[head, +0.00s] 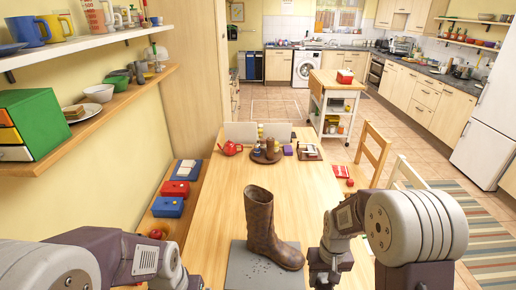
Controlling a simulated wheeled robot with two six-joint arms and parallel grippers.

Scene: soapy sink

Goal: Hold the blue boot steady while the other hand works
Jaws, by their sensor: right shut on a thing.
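A tall brown boot (261,228) stands upright on a dark grey mat (244,268) near the front of the wooden table, its toe pointing right. No blue boot shows. My right gripper (326,283) points down just right of the boot's toe, at the bottom edge of the picture. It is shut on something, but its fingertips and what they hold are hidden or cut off. My left arm comes in at the lower left, apart from the boot. Its gripper is below the picture's edge.
On the far end of the table (215,215) are a red teapot (231,148) and a round tray (257,157) with small jars. Blue and red boxes (168,207) lie on a bench at the left. Wooden chairs (373,150) stand at the right. The table's middle is clear.

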